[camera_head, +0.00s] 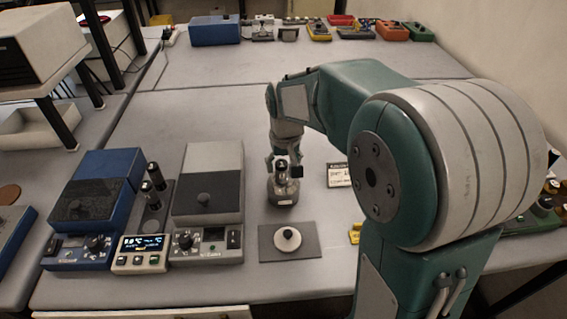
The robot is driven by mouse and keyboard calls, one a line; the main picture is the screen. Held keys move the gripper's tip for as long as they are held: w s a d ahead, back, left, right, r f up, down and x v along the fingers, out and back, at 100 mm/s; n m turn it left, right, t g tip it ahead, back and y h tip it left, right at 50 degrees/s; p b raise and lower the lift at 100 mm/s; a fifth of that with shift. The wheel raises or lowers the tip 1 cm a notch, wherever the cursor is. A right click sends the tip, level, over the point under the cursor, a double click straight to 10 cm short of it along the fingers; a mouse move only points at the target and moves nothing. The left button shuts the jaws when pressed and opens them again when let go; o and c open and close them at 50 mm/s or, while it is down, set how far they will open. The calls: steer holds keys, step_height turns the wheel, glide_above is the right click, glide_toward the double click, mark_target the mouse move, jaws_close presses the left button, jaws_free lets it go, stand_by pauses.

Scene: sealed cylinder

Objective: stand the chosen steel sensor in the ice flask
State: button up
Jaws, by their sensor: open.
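A rounded steel flask (282,193) stands on the bench near the middle. My gripper (284,168) is open, pointing down right above its mouth. A small dark-topped upright piece (281,163) shows at the mouth, between or just in front of the jaws. It resembles a sensor cap, but its lower part is hidden, and I cannot tell whether the jaws touch it. Two dark-capped steel sensors (155,177) stand upright in a dark rack (154,219) at the left.
A blue unit (97,190) and a grey unit (209,180) flank the rack, with a small display box (141,254) in front. A label card (339,174) stands right of the flask. My arm covers the right side. The bench behind the flask is mostly clear.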

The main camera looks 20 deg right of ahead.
step_height(320, 180, up, 12)
steer(key=s, duration=0.1)
steer(key=s+f+t, duration=0.1)
steer(key=s+t, duration=0.1)
steer(key=s, duration=0.8)
steer(key=s+f+t, duration=0.2)
steer(key=s, duration=0.8)
steer(key=shift+s+f, duration=0.15)
steer(key=shift+f, duration=0.15)
